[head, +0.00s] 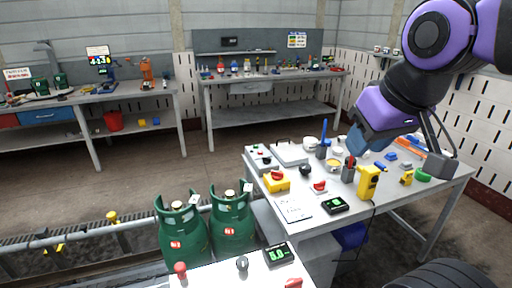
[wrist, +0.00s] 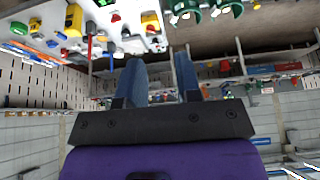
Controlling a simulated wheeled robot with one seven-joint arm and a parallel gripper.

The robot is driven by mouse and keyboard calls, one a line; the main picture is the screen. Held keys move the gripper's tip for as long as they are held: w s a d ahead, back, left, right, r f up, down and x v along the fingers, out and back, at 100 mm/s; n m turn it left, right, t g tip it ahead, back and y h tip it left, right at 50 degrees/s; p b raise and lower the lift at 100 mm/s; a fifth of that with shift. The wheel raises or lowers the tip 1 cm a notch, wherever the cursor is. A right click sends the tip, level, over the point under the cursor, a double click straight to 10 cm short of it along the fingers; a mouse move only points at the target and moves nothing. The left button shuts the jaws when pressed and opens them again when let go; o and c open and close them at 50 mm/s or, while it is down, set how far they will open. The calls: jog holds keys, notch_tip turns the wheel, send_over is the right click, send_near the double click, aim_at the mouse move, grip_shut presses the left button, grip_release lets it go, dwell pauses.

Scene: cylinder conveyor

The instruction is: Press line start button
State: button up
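My gripper (head: 374,140) hangs above the right part of the white table (head: 440,190), pointing down. In the wrist view its two blue fingers (wrist: 158,58) are apart with nothing between them. A grey control box (head: 262,160) with small buttons stands at the table's back left corner, left of my gripper. A yellow box with a red button (head: 277,181) is in front of it, and a white box with a red button (head: 319,187) stands to its right. I cannot tell which control is the line start button; the labels are too small.
Two green gas cylinders (head: 232,222) stand left of the table, by the conveyor rail (head: 120,232). A console (head: 225,277) with knobs and a display is at the front. Yellow tools (head: 368,182) and a green-lit device (head: 335,205) sit on the table. Workbenches line the back wall.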

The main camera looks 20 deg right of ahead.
grip_shut()
dwell(1.5)
